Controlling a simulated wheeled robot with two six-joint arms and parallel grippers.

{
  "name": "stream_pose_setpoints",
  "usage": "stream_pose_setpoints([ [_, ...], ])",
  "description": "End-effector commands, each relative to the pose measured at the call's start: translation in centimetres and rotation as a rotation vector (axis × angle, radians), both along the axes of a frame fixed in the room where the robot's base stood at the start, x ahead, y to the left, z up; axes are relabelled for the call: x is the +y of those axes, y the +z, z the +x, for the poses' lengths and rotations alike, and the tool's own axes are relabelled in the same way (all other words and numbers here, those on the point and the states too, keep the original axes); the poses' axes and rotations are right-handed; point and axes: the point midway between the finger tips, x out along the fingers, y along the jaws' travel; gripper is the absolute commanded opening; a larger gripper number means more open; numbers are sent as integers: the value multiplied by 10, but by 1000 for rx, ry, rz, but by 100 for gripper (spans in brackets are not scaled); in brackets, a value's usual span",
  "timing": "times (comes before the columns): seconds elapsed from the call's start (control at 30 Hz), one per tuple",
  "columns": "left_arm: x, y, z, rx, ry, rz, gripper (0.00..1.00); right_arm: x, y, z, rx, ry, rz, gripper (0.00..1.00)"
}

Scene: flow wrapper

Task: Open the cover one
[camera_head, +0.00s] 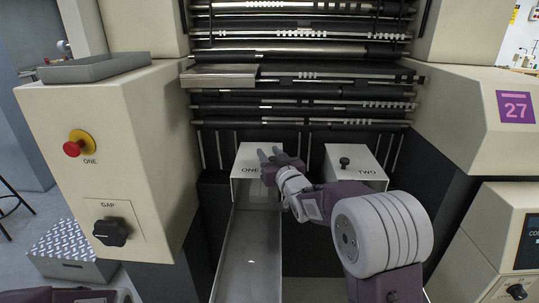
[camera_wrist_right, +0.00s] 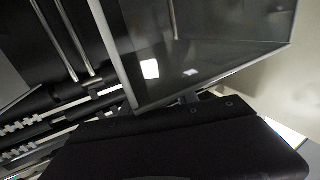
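The cover marked ONE (camera_head: 248,152) is a pale box-shaped lid at the head of a long metal trough, and it looks closed. My right gripper (camera_head: 269,154) is at its right side, over the upper right part of the lid. Its two fingers show apart, with nothing clearly seen between them. Whether they touch the lid cannot be told. Any knob on this cover is hidden behind the gripper. The right wrist view shows no fingers. My left gripper is out of view; only part of my left arm shows at the bottom left.
A similar cover marked TWO (camera_head: 371,180) with a black knob (camera_head: 345,161) stands to the right. The metal trough (camera_head: 247,250) runs forward from cover one. Rollers and bars (camera_head: 300,105) lie behind. A red button (camera_head: 72,148) and a GAP dial (camera_head: 110,232) are on the left cabinet.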

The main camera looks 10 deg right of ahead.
Motion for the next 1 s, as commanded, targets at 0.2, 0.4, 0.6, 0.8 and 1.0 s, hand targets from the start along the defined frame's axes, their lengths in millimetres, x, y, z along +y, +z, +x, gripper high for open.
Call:
stream_pose_setpoints([
  [0.2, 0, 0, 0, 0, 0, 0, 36, 0, 0, 0, 0, 0, 0, 0],
  [0.4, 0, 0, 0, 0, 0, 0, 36, 0, 0, 0, 0, 0, 0, 0],
  [0.6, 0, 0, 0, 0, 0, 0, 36, 0, 0, 0, 0, 0, 0, 0],
  [0.8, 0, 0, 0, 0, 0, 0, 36, 0, 0, 0, 0, 0, 0, 0],
  [1.0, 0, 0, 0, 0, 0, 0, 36, 0, 0, 0, 0, 0, 0, 0],
])
